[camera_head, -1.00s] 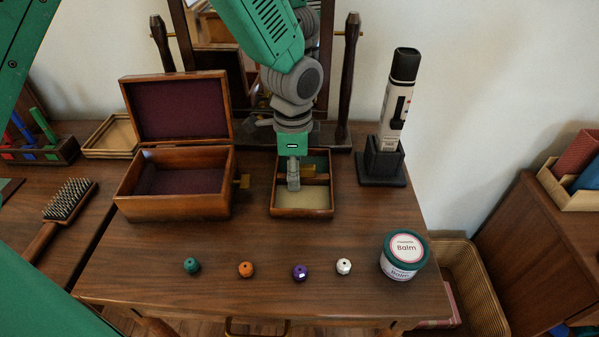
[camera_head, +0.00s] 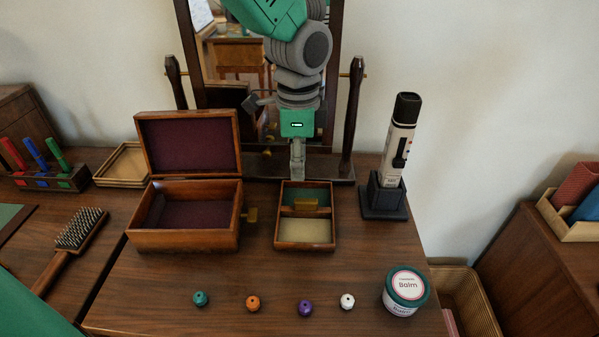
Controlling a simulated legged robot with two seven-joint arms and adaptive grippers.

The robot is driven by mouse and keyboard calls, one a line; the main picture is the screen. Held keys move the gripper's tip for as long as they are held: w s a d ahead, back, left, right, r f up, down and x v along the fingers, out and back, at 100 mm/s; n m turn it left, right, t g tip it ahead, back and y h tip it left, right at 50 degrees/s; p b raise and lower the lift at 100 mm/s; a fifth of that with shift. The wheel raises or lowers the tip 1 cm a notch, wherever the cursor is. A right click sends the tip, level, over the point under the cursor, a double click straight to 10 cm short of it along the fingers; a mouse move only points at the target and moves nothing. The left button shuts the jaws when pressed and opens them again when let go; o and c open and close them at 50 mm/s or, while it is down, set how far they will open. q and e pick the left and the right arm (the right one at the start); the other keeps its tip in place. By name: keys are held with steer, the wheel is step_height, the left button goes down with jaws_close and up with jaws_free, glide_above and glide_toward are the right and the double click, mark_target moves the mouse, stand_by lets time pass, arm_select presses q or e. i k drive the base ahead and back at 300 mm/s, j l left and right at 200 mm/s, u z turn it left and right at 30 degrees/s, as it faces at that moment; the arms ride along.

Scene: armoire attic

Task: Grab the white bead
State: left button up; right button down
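The white bead (camera_head: 347,301) sits on the near part of the wooden table, between the purple bead (camera_head: 305,308) and the balm jar (camera_head: 405,291). An orange bead (camera_head: 253,303) and a green bead (camera_head: 200,298) stand further left in the same row. My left gripper (camera_head: 297,172) points down over the back of the small divided box, well behind the white bead and apart from it. Its fingers show as one narrow grey column, so I cannot tell whether they are open or shut. Nothing shows held in it. My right gripper is out of view.
An open wooden box (camera_head: 185,240) with a dark red lining stands left of the small divided box (camera_head: 305,246). A device in a black stand (camera_head: 384,198) is at the right. A mirror stands behind. A hairbrush (camera_head: 75,240) lies left. The table before the boxes is clear around the beads.

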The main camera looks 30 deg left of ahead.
mark_target(347, 302)
steer(key=k, duration=1)
